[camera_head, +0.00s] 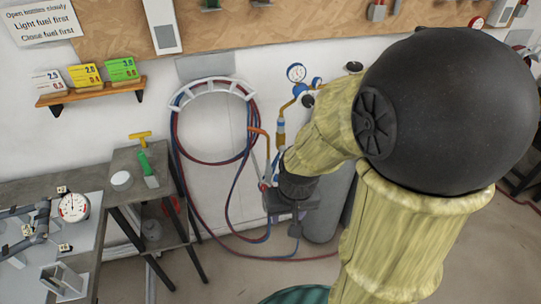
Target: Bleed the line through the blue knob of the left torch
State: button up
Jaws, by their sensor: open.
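A torch (267,150) with a bent copper-coloured neck hangs upright against the wall, just left of my wrist. Small red and blue spots (263,185) show at its lower end, beside my gripper. Which is the blue knob is too small to tell, and part of that end may be hidden. No second torch can be made out; my arm covers much of the area to the right. My gripper (294,230) is open and points down, below and right of the torch's lower end. Its fingertips are small and partly unclear. I cannot tell whether it touches anything.
Red and blue hoses (175,125) hang coiled on a white wall holder and trail to the floor. A blue-capped regulator with a gauge (296,73) and a grey cylinder (325,215) stand behind my arm. A workbench (95,185) with a jig and dial is at left.

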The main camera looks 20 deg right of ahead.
aim_at(276, 178)
jog(key=w+d+f+m+g+y+b, duration=0.1)
jog(key=d+f+m+g+y+b, duration=0.2)
jog(key=f+m+y, duration=0.85)
jog(key=w+d+m+t, duration=0.3)
jog(key=d+m+t, duration=0.4)
jog(key=w+d+m+t+y, duration=0.1)
jog(key=w+d+m+t, duration=0.3)
jog(key=d+m+t, duration=0.2)
jog(key=shift+w+d+f+m+t, duration=0.15)
jog(key=shift+d+f+m+t, duration=0.2)
jog(key=shift+d+m, duration=0.5)
jog(key=shift+a, duration=0.1)
jog(key=p+x, duration=0.3)
jog(key=x, duration=1.4)
jog(key=shift+w+p, duration=0.2)
jog(key=shift+p, duration=0.1)
jog(key=shift+a, duration=0.1)
